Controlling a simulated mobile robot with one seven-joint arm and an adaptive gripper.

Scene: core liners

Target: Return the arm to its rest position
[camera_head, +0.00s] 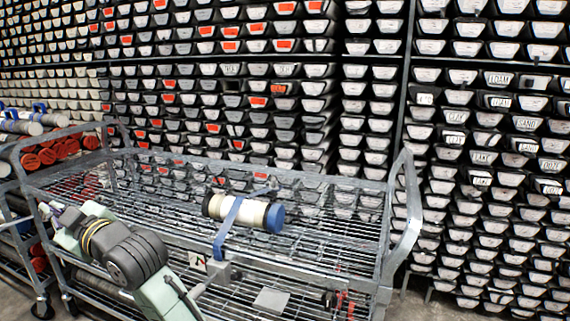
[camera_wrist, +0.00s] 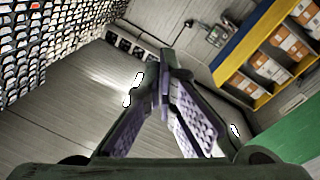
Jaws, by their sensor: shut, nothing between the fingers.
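My arm (camera_head: 130,255) reaches up and left from the lower edge of the head view, over the left part of a wire cart. My gripper (camera_head: 56,208) is at its far end, small in that view, near the cart's left end. In the wrist view my gripper (camera_wrist: 165,62) has purple ribbed pads, and its fingertips meet with nothing between them. A pale core liner tube (camera_head: 225,208) with a blue cap lies on the cart's top wire shelf, to the right of my arm and apart from my gripper.
The wire cart (camera_head: 330,255) has a raised right handle (camera_head: 405,205). Another cart with red-capped tubes (camera_head: 45,157) stands left. Racks of trays fill the back. The wrist view shows open floor (camera_wrist: 85,95) and a yellow-blue shelf (camera_wrist: 262,50).

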